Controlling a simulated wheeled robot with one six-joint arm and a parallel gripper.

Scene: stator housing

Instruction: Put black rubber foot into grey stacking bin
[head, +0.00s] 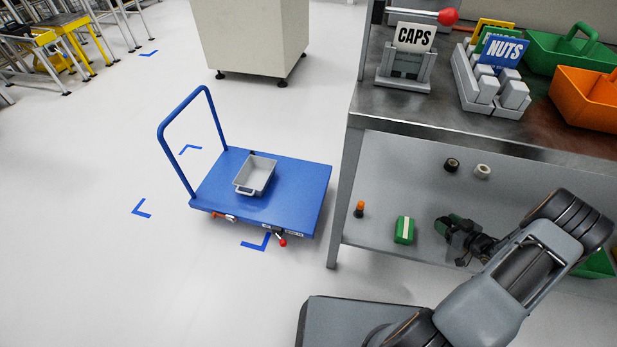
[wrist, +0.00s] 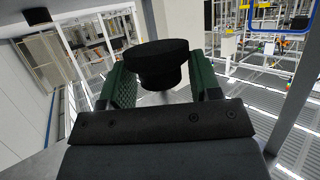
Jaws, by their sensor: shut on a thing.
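The black rubber foot (wrist: 156,64) is a round black piece with a wide top and a narrower lower part. In the wrist view it sits between the two green-padded fingers of my gripper (wrist: 163,80), which is shut on it. In the head view my gripper (head: 458,230) is at the lower right, in front of the bench's lower shelf. There the foot cannot be clearly told from the dark gripper. The grey stacking bin (head: 243,188) stands upright on the blue cart, well to the left of my gripper. It looks empty.
The blue cart (head: 298,185) has a raised push handle at its left. A bench leg (head: 341,190) stands between the cart and my gripper. On the lower shelf are a green box (head: 404,230), an orange-topped item (head: 360,209) and two tape rolls (head: 452,164). Floor left of the cart is clear.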

